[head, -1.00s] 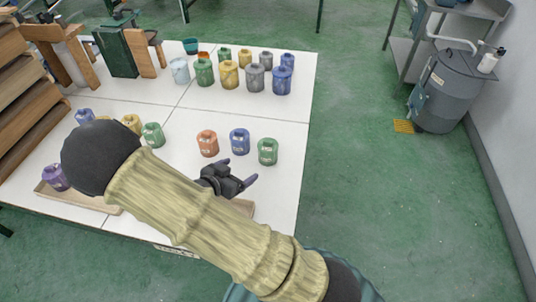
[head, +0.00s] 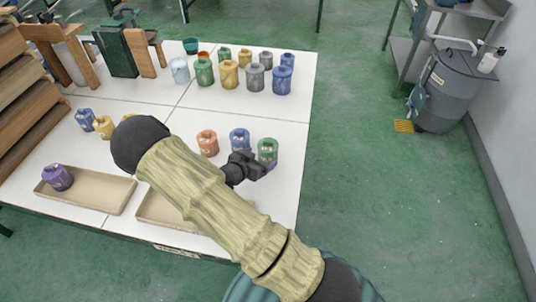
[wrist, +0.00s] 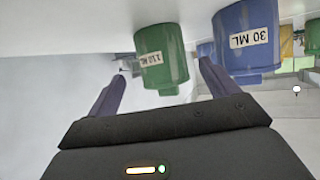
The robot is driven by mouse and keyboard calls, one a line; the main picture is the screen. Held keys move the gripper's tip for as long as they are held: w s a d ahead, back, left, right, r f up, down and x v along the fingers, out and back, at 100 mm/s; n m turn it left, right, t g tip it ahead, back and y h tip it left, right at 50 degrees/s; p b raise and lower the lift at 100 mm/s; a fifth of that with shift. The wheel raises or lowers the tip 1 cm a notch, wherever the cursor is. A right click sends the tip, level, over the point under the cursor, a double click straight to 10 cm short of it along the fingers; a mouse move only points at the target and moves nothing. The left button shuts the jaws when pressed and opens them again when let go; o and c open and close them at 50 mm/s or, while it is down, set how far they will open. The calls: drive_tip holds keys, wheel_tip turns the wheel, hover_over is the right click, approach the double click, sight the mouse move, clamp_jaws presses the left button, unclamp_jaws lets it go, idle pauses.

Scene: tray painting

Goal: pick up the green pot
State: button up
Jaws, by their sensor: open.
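A green pot (head: 268,151) stands at the right end of the front row of pots on the white table. In the wrist view the green pot (wrist: 162,58) is labelled 110 ML and appears between my two fingers. My gripper (head: 260,166) is open, just in front of this pot, and partly covers its lower part. I cannot tell whether the fingers touch it. In the wrist view my gripper (wrist: 162,80) has one finger to each side of the pot, the right finger close to the blue pot (wrist: 245,38) labelled 30 ML.
The blue pot (head: 240,139) and an orange pot (head: 207,143) stand left of the green pot. Other pots, including a green one (head: 204,72), stand at the back. Two trays (head: 115,207) lie along the front edge; one holds a purple pot (head: 57,178). The table (head: 297,115) ends just to the right.

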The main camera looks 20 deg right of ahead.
sight(262, 154)
drive_tip(key=p+x, duration=0.1)
drive_tip(key=x, duration=0.4)
drive_tip(key=shift+w, duration=0.15)
drive_tip(key=shift+a, duration=0.1)
drive_tip(key=shift+c, duration=0.5)
drive_tip(key=c, duration=1.2)
drive_tip(key=shift+r, duration=0.15)
wheel_tip(262, 154, up, 10)
drive_tip(key=shift+f, duration=0.1)
